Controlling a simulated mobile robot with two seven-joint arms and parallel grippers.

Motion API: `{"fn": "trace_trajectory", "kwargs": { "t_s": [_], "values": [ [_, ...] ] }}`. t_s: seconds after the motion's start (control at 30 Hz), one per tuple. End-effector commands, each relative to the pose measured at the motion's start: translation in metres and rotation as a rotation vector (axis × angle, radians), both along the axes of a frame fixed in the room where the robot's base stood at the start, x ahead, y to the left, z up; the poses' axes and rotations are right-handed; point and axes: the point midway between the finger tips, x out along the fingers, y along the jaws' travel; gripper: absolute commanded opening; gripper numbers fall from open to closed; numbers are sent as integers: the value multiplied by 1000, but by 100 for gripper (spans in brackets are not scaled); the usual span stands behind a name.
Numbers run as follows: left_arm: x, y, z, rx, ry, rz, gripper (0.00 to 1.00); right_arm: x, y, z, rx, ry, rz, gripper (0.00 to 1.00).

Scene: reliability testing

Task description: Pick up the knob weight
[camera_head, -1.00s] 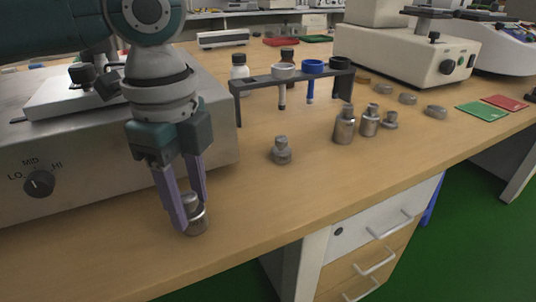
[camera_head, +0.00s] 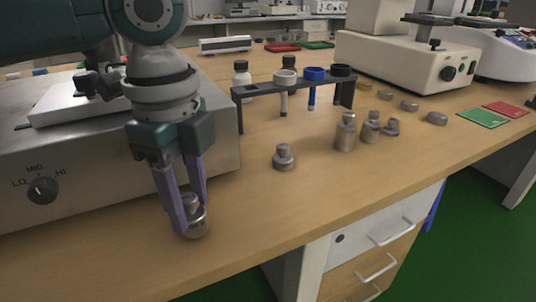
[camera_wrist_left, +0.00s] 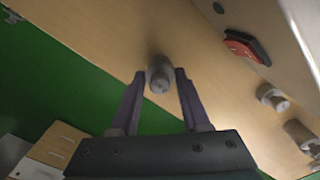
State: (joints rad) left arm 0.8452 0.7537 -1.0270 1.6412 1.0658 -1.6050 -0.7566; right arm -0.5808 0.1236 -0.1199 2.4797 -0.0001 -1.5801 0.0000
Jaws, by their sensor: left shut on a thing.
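A metal knob weight (camera_head: 196,222) stands near the front edge of the wooden bench, in front of the grey machine; it also shows in the left wrist view (camera_wrist_left: 159,76). My left gripper (camera_head: 192,215) points down, with its purple fingers shut on this weight, one finger on each side. The fingers hide part of its knob. The weight looks at or very near the bench top; any gap under it cannot be told. Another knob weight (camera_head: 283,157) stands to the right. More knob weights (camera_head: 346,132) stand further right. My right gripper is not in view.
A grey machine with a dial (camera_head: 42,190) stands close on the left. A dark rack (camera_head: 290,88) with rings stands behind the weights. A cream instrument (camera_head: 400,60) and flat round weights (camera_head: 437,118) are at the back right. The bench front between the weights is clear.

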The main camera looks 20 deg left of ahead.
Motion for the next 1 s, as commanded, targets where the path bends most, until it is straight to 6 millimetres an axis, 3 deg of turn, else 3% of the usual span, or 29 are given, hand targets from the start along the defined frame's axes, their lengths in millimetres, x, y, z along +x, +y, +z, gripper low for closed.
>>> {"fn": "trace_trajectory", "kwargs": {
  "t_s": [0.6,0.8,1.0],
  "values": [
    [2,-1,158,-4,-6,0,0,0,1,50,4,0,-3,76],
    [1,-1,185,-3,-3,0,0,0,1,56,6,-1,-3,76],
    [1,0,191,-2,-2,1,0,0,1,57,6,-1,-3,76]
  ]
}}
